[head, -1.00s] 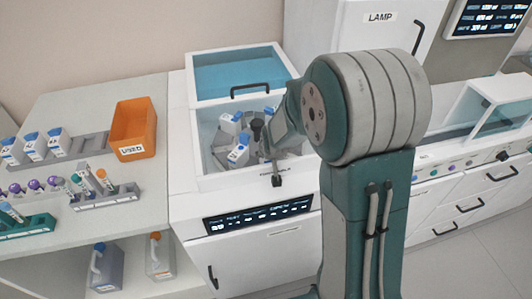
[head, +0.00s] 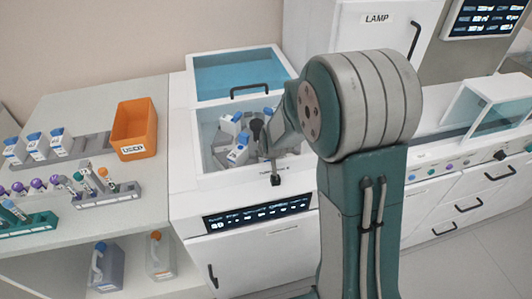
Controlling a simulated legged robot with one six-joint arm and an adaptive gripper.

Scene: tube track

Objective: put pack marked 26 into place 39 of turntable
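The turntable sits inside the open white machine (head: 210,178) in the head view. White packs with blue marks stand in it, among them one at the back (head: 231,123) and one nearer the front (head: 238,154). A dark knob (head: 257,129) stands near its middle. My gripper (head: 275,140) is at the right part of the turntable opening, largely hidden by my own arm. Its fingers and anything between them cannot be made out. Three more packs (head: 37,147) stand in a grey rack on the left bench. The number 26 and place 39 are not readable.
An orange bin (head: 134,127) stands on the bench (head: 95,92) left of the machine. Tube racks (head: 107,195) lie in front of it. The machine's blue clear lid (head: 238,72) is raised behind the opening. Two bottles (head: 160,255) stand on the shelf below.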

